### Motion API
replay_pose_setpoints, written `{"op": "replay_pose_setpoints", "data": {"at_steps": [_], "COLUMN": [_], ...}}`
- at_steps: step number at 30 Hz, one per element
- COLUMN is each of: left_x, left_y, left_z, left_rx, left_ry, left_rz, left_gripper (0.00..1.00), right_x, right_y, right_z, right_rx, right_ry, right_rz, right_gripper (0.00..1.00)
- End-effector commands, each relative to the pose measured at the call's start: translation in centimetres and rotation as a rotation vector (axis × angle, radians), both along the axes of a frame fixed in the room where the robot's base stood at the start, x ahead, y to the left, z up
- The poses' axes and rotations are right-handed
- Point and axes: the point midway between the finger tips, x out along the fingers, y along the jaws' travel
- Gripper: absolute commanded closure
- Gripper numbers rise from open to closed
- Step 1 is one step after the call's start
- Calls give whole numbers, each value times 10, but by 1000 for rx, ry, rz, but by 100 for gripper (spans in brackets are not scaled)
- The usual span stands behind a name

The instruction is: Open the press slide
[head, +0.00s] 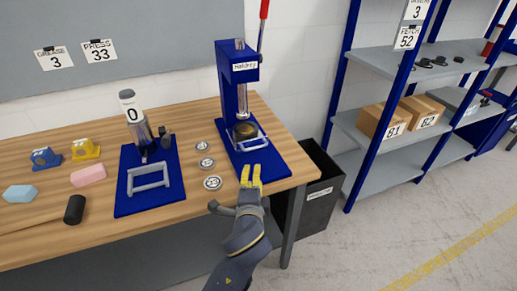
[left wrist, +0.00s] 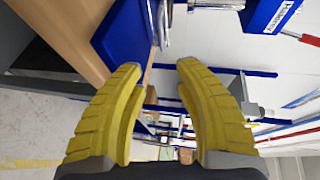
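The blue press (head: 229,95) stands at the right end of the wooden table, with a red-tipped lever (head: 264,10) on top. On its base, a slide with a silver U-shaped handle (head: 262,136) sits under the ram, and a dark round piece (head: 244,129) is on it. My left gripper (head: 251,170) is at the front of the press base, short of the handle. In the left wrist view its two yellow fingers (left wrist: 158,75) are apart with nothing between them, and the blue base (left wrist: 122,38) and silver bars show beyond. My right gripper is not in view.
A second blue device (head: 124,188) with a silver frame stands to the left. Several small round weights (head: 212,183) lie between the two. A dark bin (head: 320,190) stands right of the table, and shelves (head: 400,130) with boxes stand behind.

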Motion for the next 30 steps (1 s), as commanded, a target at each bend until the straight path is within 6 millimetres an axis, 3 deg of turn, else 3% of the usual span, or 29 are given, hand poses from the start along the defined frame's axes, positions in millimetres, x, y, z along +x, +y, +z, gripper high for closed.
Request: {"op": "replay_pose_setpoints", "data": {"at_steps": [5,21,30], "left_x": [17,112,152], "left_y": [1,-7,-11], "left_z": [-1,-18,-26], "left_rx": [10,9,8], "left_ry": [-6,-5,-5], "left_rz": [6,6,5], "left_gripper": [68,68,68], "right_x": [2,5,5], "right_y": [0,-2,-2], "right_z": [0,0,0], "right_rx": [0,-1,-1], "right_ry": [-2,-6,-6], "right_rz": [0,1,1], "right_gripper": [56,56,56]}}
